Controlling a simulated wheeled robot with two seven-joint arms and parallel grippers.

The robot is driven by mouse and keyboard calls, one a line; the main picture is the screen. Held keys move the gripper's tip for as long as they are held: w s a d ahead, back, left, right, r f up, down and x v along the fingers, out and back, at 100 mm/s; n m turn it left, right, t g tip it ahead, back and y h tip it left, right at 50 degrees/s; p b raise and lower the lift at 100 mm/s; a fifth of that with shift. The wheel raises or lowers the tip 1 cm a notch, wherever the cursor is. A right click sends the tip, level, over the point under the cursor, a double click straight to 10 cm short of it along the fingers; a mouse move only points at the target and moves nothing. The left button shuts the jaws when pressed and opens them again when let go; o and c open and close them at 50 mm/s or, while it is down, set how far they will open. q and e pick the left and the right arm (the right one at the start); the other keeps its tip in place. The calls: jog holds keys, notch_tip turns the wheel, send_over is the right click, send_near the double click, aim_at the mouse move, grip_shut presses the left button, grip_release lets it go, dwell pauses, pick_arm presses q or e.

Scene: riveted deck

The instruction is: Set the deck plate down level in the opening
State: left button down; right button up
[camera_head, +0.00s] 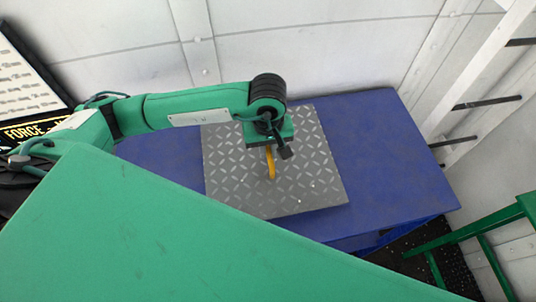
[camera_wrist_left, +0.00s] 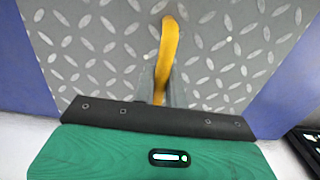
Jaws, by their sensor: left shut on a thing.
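The deck plate (camera_head: 315,170) is a grey square with a raised diamond tread and a yellow handle (camera_head: 270,163) at its middle. It is over the blue bench top (camera_head: 390,150); I cannot tell whether it touches it. My left gripper (camera_head: 272,148) is above the plate, shut on the handle. In the left wrist view the handle (camera_wrist_left: 167,50) rises between the fingers, and the tread of the plate (camera_wrist_left: 225,50) fills most of the picture. No opening shows; the plate may cover it. My right gripper is not in view.
Blue bench top is bare around the plate, mostly to the right. A pale riveted wall (camera_head: 310,50) stands behind. A ladder-like frame (camera_head: 470,80) is at the right, with a green rail (camera_head: 470,230) below.

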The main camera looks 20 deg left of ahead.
pick_arm(q)
jog(key=shift+f+p, duration=0.5)
jog(key=shift+f, duration=1.8)
jog(key=shift+f, duration=0.1)
jog(key=c, duration=1.4)
grip_release()
jog(key=shift+c, duration=0.2)
